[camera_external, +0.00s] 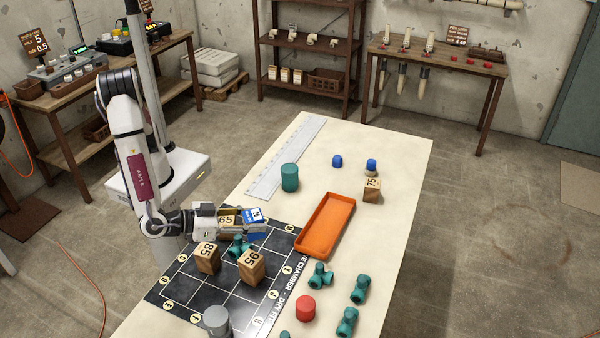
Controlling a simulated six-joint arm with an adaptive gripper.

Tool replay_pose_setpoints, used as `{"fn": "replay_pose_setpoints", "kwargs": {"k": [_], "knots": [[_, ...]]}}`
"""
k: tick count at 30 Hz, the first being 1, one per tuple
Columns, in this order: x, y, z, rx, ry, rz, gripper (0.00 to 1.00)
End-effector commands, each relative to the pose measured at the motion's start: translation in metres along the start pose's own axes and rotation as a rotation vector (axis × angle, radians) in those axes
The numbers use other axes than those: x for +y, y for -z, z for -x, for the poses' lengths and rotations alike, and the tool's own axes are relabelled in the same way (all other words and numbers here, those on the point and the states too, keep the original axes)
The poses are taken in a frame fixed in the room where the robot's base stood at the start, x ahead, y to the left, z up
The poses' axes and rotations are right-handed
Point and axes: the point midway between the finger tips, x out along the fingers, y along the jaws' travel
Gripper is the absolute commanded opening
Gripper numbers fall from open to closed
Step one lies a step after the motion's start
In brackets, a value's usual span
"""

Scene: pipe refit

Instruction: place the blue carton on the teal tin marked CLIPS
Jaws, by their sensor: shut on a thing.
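My gripper (258,229) is shut on the blue carton (256,214), over the far edge of the dark gridded mat. The carton has a white label on it, and the fingers hide part of it. A plain teal cylinder (290,177) stands upright beyond and to the right of my gripper, apart from it. No CLIPS marking can be read on it. It may be the tin, but I cannot tell for sure. Its top looks bare.
Wooden blocks marked 85 (208,258) and 95 (251,265) stand on the mat (186,289) near my gripper; block 65 (227,219) is close behind. An orange tray (326,225), ruler (287,157), block 75 (372,190) and red cylinder (306,308) are around.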

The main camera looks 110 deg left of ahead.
Motion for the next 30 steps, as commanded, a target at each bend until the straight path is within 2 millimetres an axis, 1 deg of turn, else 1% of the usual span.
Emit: {"fn": "replay_pose_setpoints", "kwargs": {"k": [1, 3, 12, 18, 23, 30], "knots": [[-0.008, 0.006, -0.011, 0.001, 0.029, 0.010, 0.14], [-0.019, 0.014, -0.024, 0.002, 0.066, 0.021, 0.14], [-0.072, 0.043, -0.075, 0.003, 0.224, 0.068, 0.14], [-0.111, 0.060, -0.105, 0.001, 0.329, 0.100, 0.14], [-0.144, 0.073, -0.126, 0.001, 0.411, 0.125, 0.14], [-0.199, 0.091, -0.151, -0.001, 0.538, 0.163, 0.14]]}}
